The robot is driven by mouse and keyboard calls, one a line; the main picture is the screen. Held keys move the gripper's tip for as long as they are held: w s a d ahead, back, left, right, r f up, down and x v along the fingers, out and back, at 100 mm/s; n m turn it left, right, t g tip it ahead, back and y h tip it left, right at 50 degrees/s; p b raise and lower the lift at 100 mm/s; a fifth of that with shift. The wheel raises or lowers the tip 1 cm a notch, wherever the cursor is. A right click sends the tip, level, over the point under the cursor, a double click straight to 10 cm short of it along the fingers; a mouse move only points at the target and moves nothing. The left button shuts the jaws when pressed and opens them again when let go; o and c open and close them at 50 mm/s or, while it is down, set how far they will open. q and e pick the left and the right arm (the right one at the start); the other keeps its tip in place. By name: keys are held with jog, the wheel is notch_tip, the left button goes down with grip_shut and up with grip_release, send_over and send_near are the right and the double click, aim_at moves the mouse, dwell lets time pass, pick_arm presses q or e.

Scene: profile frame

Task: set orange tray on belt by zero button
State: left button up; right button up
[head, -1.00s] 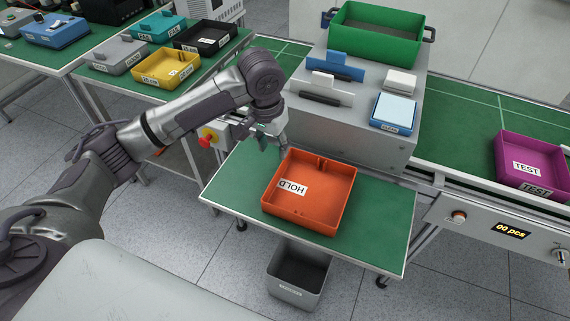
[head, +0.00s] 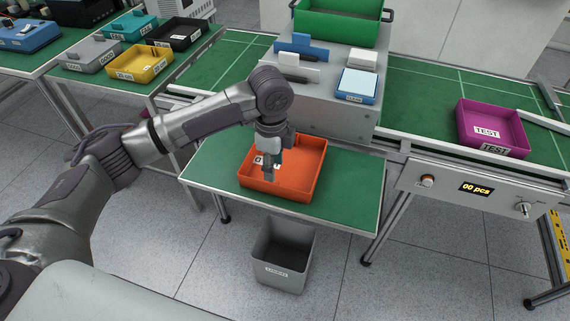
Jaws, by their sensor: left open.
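The orange tray (head: 308,176) lies on a green-topped side table (head: 345,195) in front of the belt. Its white label is mostly hidden behind my gripper. My left gripper (head: 269,174) points down over the left part of the tray and is open, with nothing seen between its fingers. I cannot tell whether a fingertip touches the tray. The green belt (head: 420,82) runs behind, from upper left to right. My right gripper is out of view.
A purple TEST tray (head: 491,127) sits on the belt at right. A grey stand (head: 340,120) holding a green bin (head: 340,22) blocks the belt's middle. Belt between stand and purple tray is clear. A grey bin (head: 284,255) stands on the floor. Labelled trays (head: 145,64) fill the left table.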

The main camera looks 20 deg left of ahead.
aim_at(274, 192)
pick_arm(q)
notch_tip(274, 192, down, 2)
jog(key=shift+f, duration=0.6)
notch_tip(274, 192, down, 4)
jog(key=shift+a+f+p, duration=0.15)
jog(key=shift+f+p, duration=0.1)
jog(key=shift+p, duration=0.45)
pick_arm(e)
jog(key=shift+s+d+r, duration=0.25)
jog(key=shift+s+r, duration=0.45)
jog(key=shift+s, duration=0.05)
pick_arm(q)
jog(key=shift+c, duration=0.2)
grip_shut()
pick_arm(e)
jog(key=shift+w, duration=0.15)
pick_arm(q)
jog(key=shift+r, duration=0.1)
